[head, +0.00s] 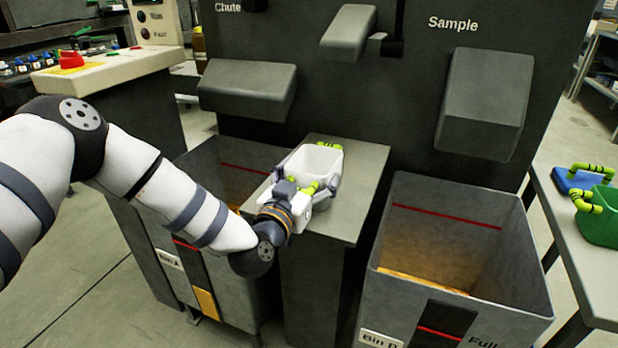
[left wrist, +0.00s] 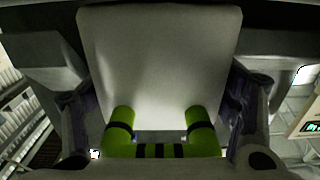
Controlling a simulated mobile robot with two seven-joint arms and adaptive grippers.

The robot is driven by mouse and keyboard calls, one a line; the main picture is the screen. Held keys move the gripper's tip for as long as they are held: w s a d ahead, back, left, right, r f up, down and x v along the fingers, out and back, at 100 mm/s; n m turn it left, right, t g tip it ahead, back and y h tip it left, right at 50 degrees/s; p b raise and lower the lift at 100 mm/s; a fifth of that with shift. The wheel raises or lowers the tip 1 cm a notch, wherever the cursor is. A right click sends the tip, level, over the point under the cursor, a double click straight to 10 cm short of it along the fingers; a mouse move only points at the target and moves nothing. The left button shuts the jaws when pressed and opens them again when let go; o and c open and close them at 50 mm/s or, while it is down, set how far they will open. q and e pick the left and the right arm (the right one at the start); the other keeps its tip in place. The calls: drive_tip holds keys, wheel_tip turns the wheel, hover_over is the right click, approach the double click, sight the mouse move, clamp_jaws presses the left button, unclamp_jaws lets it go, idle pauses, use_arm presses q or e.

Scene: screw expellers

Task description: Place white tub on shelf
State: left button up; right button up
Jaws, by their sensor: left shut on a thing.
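The white tub (head: 314,162) is on or just above the grey shelf (head: 358,190) between the two bins; I cannot tell whether it touches. It looks upright, with yellow-green handles banded in black. My left gripper (head: 314,192) is at the tub's near side, shut on the near handle. In the left wrist view the tub's pale wall (left wrist: 160,60) fills the middle, and the green handle (left wrist: 160,150) lies between the fingers. The tub's underside is hidden. My right gripper is not in view.
Deep grey bins stand left (head: 213,165) and right (head: 455,235) of the shelf. A dark machine panel with grey chutes (head: 247,90) rises behind. A side table (head: 572,235) at right holds a green tub (head: 602,222) and a blue item (head: 580,180). A control console (head: 105,68) is at left.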

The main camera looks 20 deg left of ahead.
use_arm(q)
drive_tip(key=shift+f, duration=0.15)
drive_tip(key=o, duration=1.3)
drive_tip(key=shift+c, duration=0.2)
